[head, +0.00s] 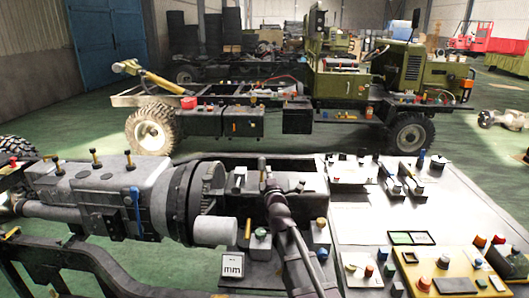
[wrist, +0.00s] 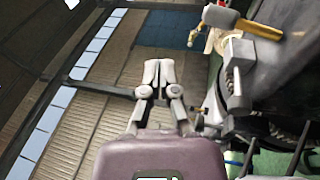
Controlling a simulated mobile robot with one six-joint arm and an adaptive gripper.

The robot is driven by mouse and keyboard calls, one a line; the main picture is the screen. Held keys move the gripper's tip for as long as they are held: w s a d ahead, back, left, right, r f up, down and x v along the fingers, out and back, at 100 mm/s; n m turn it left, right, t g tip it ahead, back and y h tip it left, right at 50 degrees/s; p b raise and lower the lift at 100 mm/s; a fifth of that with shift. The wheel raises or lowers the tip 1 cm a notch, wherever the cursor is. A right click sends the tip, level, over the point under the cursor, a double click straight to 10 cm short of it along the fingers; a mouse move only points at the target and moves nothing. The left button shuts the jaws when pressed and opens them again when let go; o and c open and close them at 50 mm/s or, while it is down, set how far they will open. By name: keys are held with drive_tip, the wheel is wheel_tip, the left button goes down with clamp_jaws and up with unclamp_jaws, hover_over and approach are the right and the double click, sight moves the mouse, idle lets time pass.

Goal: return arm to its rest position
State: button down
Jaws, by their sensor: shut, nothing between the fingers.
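My arm rises from the bottom middle of the head view, over the near work area. My gripper (head: 263,167) is at its upper end, small and dark against the grey parts behind it. In the wrist view my gripper (wrist: 159,68) points away from the camera, with its fingertips together and nothing between them. Behind the fingers are the corrugated wall and windows, and the picture is tilted.
A large grey gearbox (head: 105,190) lies left of my arm. A pale worktop (head: 450,215) with switches, small boxes and coloured knobs spreads to the right. A green truck chassis (head: 345,85) stands behind. Green floor (head: 75,130) is clear at left.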

drive_tip(key=s+d+f+m+g+p, duration=0.4)
drive_tip(key=s+d+f+m+g, duration=0.3)
drive_tip(key=s+f+m+g, duration=0.5)
drive_tip(key=s+d+f+m+g+h+p, duration=0.1)
drive_tip(key=s+d+f+m+g, duration=0.1)
drive_tip(key=s, duration=0.7)
drive_tip(key=s+d+f+m+g+h+p, duration=0.1)
drive_tip(key=s+d+m+g+p, duration=0.1)
drive_tip(key=s+d+m+g, duration=0.3)
drive_tip(key=s+g, duration=0.1)
drive_tip(key=s, duration=0.3)
drive_tip(key=shift+s+f+m+g+h, duration=0.15)
drive_tip(key=shift+f+m+g+h, duration=0.15)
drive_tip(key=shift+f+m, duration=0.1)
